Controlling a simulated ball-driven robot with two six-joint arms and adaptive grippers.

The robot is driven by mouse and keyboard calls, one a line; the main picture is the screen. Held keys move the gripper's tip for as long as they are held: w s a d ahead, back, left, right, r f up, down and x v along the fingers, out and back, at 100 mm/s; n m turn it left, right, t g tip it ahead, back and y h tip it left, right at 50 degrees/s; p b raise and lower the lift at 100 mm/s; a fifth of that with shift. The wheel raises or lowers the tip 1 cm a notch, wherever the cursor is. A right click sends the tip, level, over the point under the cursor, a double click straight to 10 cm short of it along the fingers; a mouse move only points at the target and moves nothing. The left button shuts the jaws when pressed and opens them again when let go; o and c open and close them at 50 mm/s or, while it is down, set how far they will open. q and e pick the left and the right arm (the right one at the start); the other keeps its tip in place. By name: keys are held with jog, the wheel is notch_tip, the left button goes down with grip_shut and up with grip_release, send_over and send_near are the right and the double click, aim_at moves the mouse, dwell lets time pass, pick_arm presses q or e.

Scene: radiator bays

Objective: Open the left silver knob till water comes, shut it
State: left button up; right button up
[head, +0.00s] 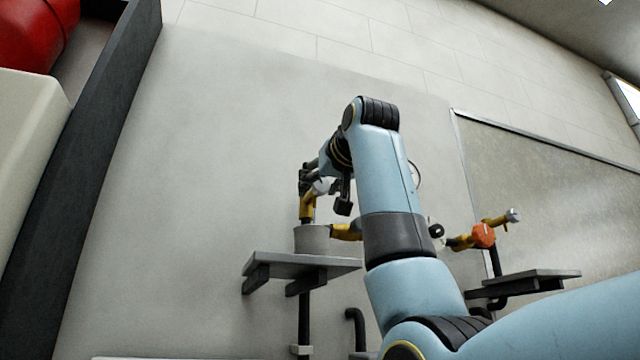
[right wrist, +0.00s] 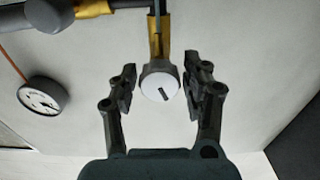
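The left silver knob (head: 321,186) sits on a brass valve (head: 307,207) above a grey cup (head: 311,240). In the right wrist view the knob (right wrist: 159,83) is a round pale disc with a dark slot, on a brass stem (right wrist: 159,42). My right gripper (right wrist: 160,90) is open, with one finger on each side of the knob and a visible gap to both. In the head view my right gripper (head: 325,190) is at the knob, partly hidden by my wrist. I see no water at the valve; the inside of the cup is hidden. My left gripper is out of view.
The cup stands on a grey shelf (head: 272,262) at the wall. To the right are an orange knob (head: 484,236), another silver knob (head: 513,215) and an empty-looking shelf (head: 535,276). A round gauge (right wrist: 40,98) hangs left in the wrist view. A radiator panel (head: 540,190) is behind.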

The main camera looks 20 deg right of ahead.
jog(key=c, duration=0.9)
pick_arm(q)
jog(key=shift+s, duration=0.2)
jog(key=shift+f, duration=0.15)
pick_arm(e)
jog(key=shift+n, duration=0.3)
jog(key=shift+n+b, duration=0.35)
jog(key=shift+n, duration=0.15)
jog(key=n+b, duration=0.1)
jog(key=n, duration=0.4)
jog(key=shift+a+b, duration=0.1)
jog(key=shift+b, duration=0.3)
jog(key=n+b, duration=0.1)
jog(key=n, duration=0.2)
jog(key=shift+f+n, duration=0.1)
jog(key=shift+n, duration=0.3)
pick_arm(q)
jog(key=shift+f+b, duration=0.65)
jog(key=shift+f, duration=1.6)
pick_arm(e)
jog(key=shift+n, duration=1.5)
